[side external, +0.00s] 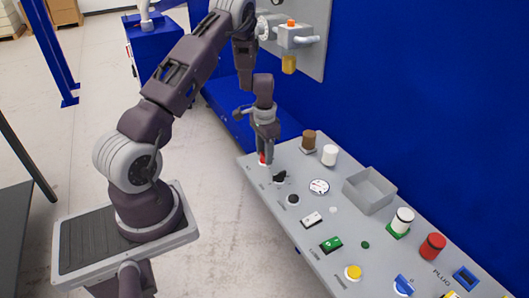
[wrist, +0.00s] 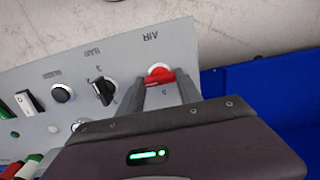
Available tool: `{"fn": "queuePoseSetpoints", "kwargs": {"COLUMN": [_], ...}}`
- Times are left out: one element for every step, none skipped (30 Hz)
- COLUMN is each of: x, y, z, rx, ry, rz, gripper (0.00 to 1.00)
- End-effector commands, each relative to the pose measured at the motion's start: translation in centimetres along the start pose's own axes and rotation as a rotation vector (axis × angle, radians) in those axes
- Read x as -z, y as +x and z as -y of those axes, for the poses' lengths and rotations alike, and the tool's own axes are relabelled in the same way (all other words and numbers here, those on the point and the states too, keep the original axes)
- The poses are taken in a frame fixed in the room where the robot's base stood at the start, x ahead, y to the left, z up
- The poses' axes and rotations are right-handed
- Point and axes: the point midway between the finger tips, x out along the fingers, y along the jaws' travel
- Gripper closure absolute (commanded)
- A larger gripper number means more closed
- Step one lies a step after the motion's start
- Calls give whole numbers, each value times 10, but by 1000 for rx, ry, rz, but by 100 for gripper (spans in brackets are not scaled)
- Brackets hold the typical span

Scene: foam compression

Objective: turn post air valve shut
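The air valve has a red handle (wrist: 160,77) on a white round base, beside the printed word AIR on the grey panel. In the side view the red valve (side external: 262,158) is at the panel's far left end, partly hidden by my fingers. My gripper (side external: 267,150) points down at it there. In the wrist view my gripper's two grey fingers (wrist: 161,84) are apart, with the red handle between their tips. The handle spans nearly the whole gap; I cannot tell whether the fingers touch it.
A black selector knob (wrist: 103,91) sits next to the valve, then a black round button (wrist: 62,92) and a white rocker switch (wrist: 29,102). A brown cylinder (side external: 308,140), a white cylinder (side external: 329,155) and a grey open bin (side external: 369,190) stand along the panel's back.

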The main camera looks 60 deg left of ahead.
Motion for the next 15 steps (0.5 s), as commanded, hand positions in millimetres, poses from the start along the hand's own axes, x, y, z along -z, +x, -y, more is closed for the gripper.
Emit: {"fn": "queuePoseSetpoints", "kwargs": {"x": [0, 0, 0, 0, 0, 0, 0, 0, 0, 0, 0, 0, 0, 0, 0], "y": [0, 0, 0, 0, 0, 0, 0, 0, 0, 0, 0, 0, 0, 0, -1], "z": [0, 0, 0, 0, 0, 0, 0, 0, 0, 0, 0, 0, 0, 0, 0], "rx": [0, 0, 0, 0, 0, 0, 0, 0, 0, 0, 0, 0, 0, 0, 0], "ry": [0, 0, 0, 0, 0, 0, -1, -3, -7, -11, -17, -28, -38, -50, -69], "rz": [0, 0, 0, 0, 0, 0, 0, 0, 0, 0, 0, 0, 0, 0, -1], "gripper": [76, 82, 89, 95, 99, 99, 99, 99, 99, 99, 99, 99, 99, 99, 99]}}
